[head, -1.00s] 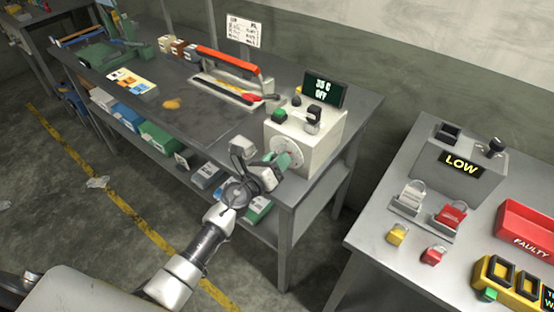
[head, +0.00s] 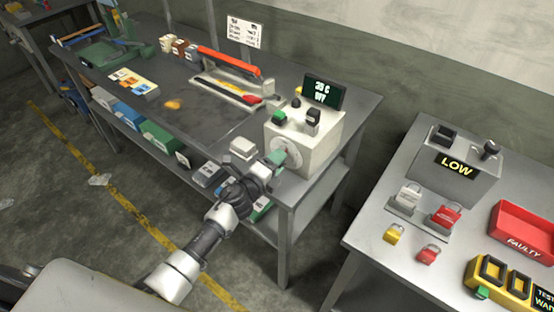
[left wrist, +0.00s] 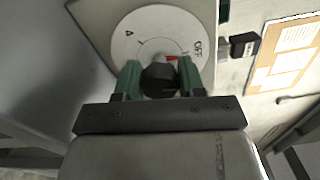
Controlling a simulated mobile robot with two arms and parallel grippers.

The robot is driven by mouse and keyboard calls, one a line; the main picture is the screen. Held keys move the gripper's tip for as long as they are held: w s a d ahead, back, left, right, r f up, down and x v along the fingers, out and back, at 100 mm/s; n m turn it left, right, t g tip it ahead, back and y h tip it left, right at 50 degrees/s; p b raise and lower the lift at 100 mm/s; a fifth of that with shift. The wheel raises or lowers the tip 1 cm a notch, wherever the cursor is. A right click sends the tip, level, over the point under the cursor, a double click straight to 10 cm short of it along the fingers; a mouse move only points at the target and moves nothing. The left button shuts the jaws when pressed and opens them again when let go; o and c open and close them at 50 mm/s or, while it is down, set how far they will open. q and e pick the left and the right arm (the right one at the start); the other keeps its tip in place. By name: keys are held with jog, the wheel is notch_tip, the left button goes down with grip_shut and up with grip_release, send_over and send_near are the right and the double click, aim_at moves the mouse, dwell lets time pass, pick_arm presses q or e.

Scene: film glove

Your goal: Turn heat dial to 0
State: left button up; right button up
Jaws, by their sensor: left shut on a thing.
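The heat dial (head: 292,150) is a round pale disc on the front of a cream control box (head: 322,152) at the table's near right corner. In the left wrist view the dial (left wrist: 150,28) shows "OFF" at its right, a small triangle mark and a red mark beside the dark knob (left wrist: 160,80). My left gripper (head: 278,158) is at the dial, its green fingers (left wrist: 159,79) shut on the knob from both sides. My right gripper is out of view.
The box top carries a green button (head: 279,117) and a dark switch (head: 313,118). A film sealer with a red-orange arm (head: 228,63) stands behind left. A second table at right holds a grey "LOW" box (head: 457,180), padlocks and a red tray (head: 525,232).

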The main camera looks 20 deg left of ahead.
pick_arm(q)
jog(key=shift+n, duration=0.9)
jog(key=o, duration=0.9)
jog(key=shift+s, duration=0.15)
jog(key=b+v, duration=0.1)
jog(key=v, duration=0.9)
jog(key=shift+s+a, duration=0.2)
jog(key=shift+s, duration=0.05)
